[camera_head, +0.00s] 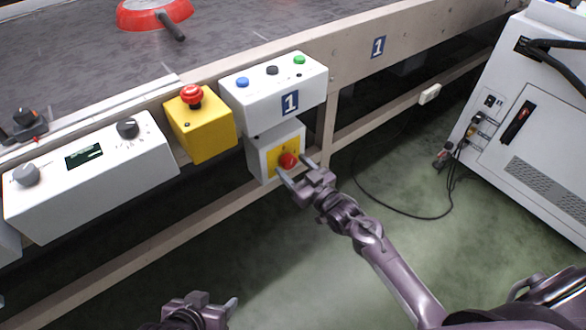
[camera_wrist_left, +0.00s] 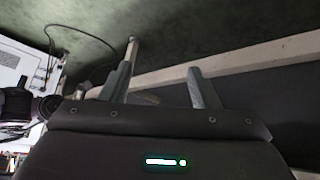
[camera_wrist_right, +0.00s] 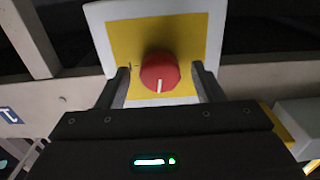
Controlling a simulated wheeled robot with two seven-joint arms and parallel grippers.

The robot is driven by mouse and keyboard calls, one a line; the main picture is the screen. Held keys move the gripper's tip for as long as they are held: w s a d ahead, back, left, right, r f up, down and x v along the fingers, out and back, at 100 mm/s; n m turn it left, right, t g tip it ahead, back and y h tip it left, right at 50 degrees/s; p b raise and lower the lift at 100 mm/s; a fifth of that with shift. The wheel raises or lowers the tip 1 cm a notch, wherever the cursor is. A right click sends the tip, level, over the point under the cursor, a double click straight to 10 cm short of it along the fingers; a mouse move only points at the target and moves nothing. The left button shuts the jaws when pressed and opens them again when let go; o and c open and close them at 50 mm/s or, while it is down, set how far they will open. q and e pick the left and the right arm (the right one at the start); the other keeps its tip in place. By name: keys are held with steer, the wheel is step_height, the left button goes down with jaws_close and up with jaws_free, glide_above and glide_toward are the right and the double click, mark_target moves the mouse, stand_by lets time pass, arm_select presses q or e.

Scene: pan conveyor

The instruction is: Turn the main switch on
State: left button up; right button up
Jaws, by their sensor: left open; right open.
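The main switch is a red rotary knob (camera_head: 288,160) on a yellow plate, on the front of a small grey box (camera_head: 262,155) below the white control box. In the right wrist view the knob (camera_wrist_right: 160,72) shows a white mark pointing to the bottom of the picture. My right gripper (camera_head: 294,166) is open, with one finger on either side of the knob; gaps show, and I cannot tell whether either finger touches it. My left gripper (camera_head: 204,308) is open and empty at the bottom of the head view, away from the switch. The left wrist view shows its spread fingers (camera_wrist_left: 162,62).
Above the switch is a white box (camera_head: 262,98) with blue, black and green buttons. A red emergency button (camera_head: 191,96) on a yellow box and a dial panel (camera_head: 90,180) stand left. A red pan (camera_head: 150,12) lies on the conveyor. A white cabinet (camera_head: 540,130) stands right.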

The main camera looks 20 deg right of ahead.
arm_select(q)
steer(key=shift+w+d+r, duration=0.15)
steer(key=shift+w, duration=0.1)
arm_select(e)
steer(key=shift+w+a, duration=0.1)
steer(key=shift+w, duration=0.2)
